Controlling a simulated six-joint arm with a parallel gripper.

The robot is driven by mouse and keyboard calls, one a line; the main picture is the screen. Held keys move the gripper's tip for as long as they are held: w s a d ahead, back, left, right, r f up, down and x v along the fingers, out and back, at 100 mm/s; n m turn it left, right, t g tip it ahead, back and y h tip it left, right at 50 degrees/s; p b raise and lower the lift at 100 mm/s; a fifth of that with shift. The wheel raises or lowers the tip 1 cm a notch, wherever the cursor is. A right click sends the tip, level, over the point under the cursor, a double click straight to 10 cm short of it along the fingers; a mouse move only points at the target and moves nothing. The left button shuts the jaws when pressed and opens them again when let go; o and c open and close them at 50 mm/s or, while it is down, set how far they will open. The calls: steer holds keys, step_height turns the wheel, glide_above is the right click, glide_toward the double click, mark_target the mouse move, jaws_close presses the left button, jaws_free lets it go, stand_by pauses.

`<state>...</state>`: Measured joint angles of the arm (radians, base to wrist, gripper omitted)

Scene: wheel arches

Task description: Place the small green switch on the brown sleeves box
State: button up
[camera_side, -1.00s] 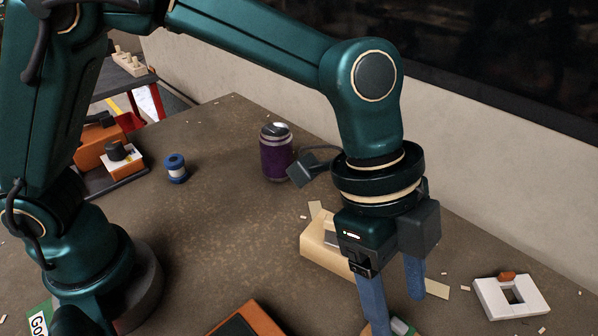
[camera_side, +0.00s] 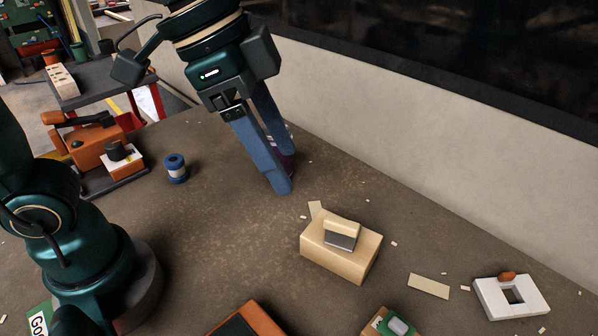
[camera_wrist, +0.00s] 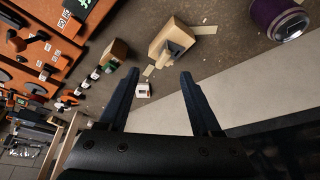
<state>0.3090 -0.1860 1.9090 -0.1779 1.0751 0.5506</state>
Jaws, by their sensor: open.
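A small green switch (camera_side: 399,326) with a white rocker lies on top of a brown box (camera_side: 376,321) at the bottom edge of the side view, where the frame cuts off their lower parts. In the wrist view a brown box (camera_wrist: 117,50) shows left of the fingers, with a small green-and-white piece at its lower edge, too small to make out. My gripper (camera_side: 284,170) is open and empty, raised above the back of the table and well apart from the switch and box. Its two blue fingers also show in the wrist view (camera_wrist: 160,75).
A beige block (camera_side: 342,262) with a grey plate stands mid-table. A white square frame (camera_side: 510,298) with an orange piece lies right. A blue spool (camera_side: 176,168) stands left. A purple can (camera_wrist: 280,16) is partly hidden behind my fingers in the side view. Table between spool and block is clear.

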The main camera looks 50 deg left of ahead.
steer(key=s+a+f+n+t+y, duration=0.1)
steer(key=s+a+f+n, duration=0.1)
steer(key=a+n, duration=0.2)
steer(key=s+a+f+n+t+y, duration=0.1)
steer(key=s+a+f+n+y, duration=0.1)
steer(key=a+n, duration=0.3)
steer(key=shift+s+a+f, duration=0.4)
steer(key=shift+s+a, duration=0.35)
steer(key=shift+s, duration=0.1)
